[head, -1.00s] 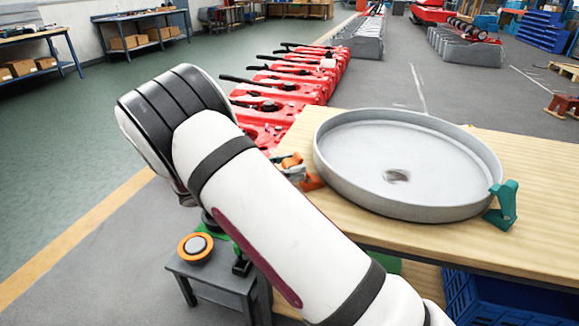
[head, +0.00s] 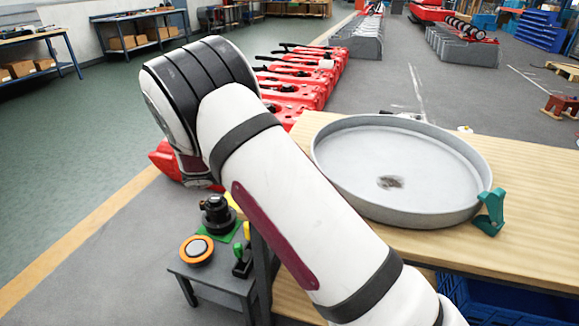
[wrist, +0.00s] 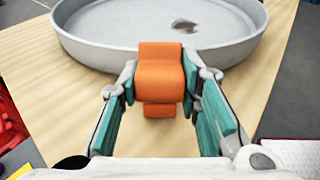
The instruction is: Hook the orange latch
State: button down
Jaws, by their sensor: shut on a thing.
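In the wrist view my gripper (wrist: 159,84) is shut on the orange latch (wrist: 160,78), with a teal-padded finger on each side of it. The latch's upper end overlaps the outer wall of the round grey tank (wrist: 90,52); I cannot tell whether it touches the rim. In the head view the tank (head: 335,180) lies on the wooden table. My arm hides the gripper and the orange latch there. A teal latch (head: 490,212) is on the tank's right side wall.
The wooden table (head: 515,180) has bare room right of the tank. A small grey stand (head: 210,285) with an orange-ringed button (head: 197,249) and black controls stands at the left. Red parts (head: 300,85) line up behind. A blue crate (head: 510,300) is below the table.

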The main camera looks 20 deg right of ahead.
jog(key=d+y+p, duration=0.1)
jog(key=r+y+p, duration=0.1)
jog(key=shift+d+r+y+p, duration=0.15)
jog(key=shift+d+y+p, duration=0.2)
jog(key=shift+y+p, duration=0.05)
jog(key=y+p, duration=0.1)
jog(key=d+y+p, duration=0.1)
jog(key=shift+d+r+y, duration=0.1)
jog(key=shift+d+y, duration=0.15)
jog(key=shift+y, duration=0.15)
jog(key=shift+w+d+g+y+p, duration=0.15)
jog(key=shift+d+y+p, duration=0.25)
jog(key=shift+y, duration=0.2)
jog(key=shift+d+g+y+p, duration=0.15)
jog(key=shift+d+y+p, duration=0.15)
jog(key=shift+y+p, duration=0.25)
jog(key=shift+w+d+f+y+p, duration=0.1)
jog(key=shift+d+f+y+p, duration=0.15)
jog(key=shift+y, duration=0.4)
jog(key=shift+d+f+y+p, duration=0.15)
jog(key=shift+d+y+p, duration=0.15)
jog(key=shift+y, duration=0.3)
jog(key=shift+d, duration=0.1)
jog(key=c, duration=1.2)
grip_release()
jog(key=shift+o, duration=0.2)
jog(key=v, duration=1.2)
